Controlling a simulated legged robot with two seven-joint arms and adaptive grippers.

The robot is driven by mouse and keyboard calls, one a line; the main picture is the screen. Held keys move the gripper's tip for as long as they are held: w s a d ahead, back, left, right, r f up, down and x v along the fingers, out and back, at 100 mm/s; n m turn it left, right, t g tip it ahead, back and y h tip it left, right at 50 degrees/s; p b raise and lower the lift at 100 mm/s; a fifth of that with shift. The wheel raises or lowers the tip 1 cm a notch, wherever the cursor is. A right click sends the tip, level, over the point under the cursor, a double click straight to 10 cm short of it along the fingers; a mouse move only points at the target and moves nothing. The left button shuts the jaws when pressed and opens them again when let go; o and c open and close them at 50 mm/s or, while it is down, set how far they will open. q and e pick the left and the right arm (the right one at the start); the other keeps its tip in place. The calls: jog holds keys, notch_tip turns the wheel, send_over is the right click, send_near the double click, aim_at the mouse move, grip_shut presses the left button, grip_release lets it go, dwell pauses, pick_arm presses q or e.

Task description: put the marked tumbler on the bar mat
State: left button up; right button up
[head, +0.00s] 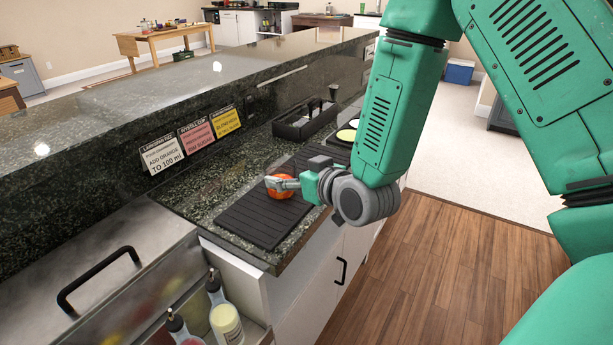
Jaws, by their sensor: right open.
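The bar mat (252,224) is a long black ribbed mat on the dark speckled counter. My right gripper (276,184) is open, low over the mat's middle, with its fingers at a rounded orange-red thing (279,193). The fingers partly hide this thing. I cannot tell whether it is the marked tumbler, or whether it touches the mat. No other tumbler shows clearly. My right arm hides part of the counter behind it. My left gripper is not in view.
A black caddy (292,128) stands behind the mat, near a tray with pale and yellow round dishes (346,135). Recipe cards (197,135) lean on the raised ledge. A steel bin lid (110,270) and squeeze bottles (226,322) are at the front left.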

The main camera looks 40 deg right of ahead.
jog(key=p+v, duration=0.1)
jog(key=v, duration=0.4)
jog(key=shift+s+r, duration=0.1)
jog(key=shift+s, duration=0.25)
